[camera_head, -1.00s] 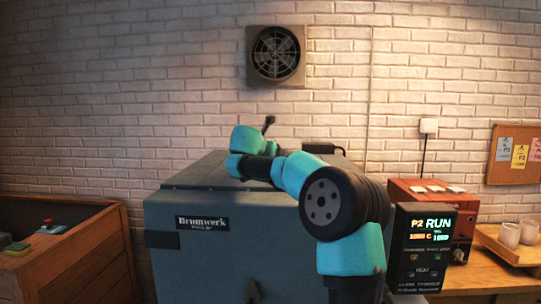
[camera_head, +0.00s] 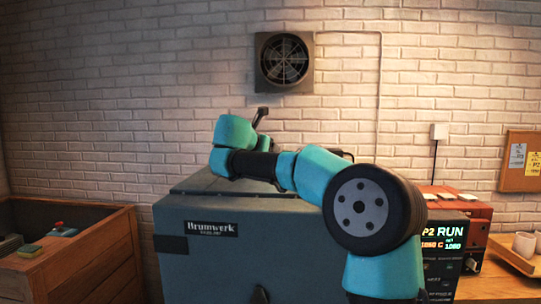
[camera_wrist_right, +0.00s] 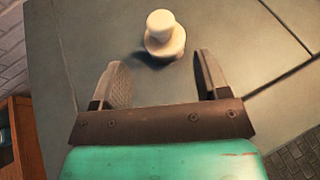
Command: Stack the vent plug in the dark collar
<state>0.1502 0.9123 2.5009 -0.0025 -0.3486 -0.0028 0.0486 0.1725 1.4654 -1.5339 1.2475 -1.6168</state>
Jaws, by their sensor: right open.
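The vent plug (camera_wrist_right: 165,38), a cream knob on a wider round base, stands on a grey panelled surface in the right wrist view. My right gripper (camera_wrist_right: 160,64) is open and empty; the plug lies just beyond its fingertips, roughly between their lines. In the head view my right arm reaches from the lower right over the blue-grey kiln (camera_head: 240,245), its dark gripper end (camera_head: 261,115) above the lid. I cannot make out the plug in the head view. I cannot make out the dark collar in either view. My left gripper is not in view.
A wooden bin (camera_head: 85,245) stands at the left, with small items on its edge. At the right are a lit controller (camera_head: 447,245), a red box (camera_head: 470,208) and a wooden tray with pale cups (camera_head: 523,243). A fan (camera_head: 284,62) hangs on the brick wall.

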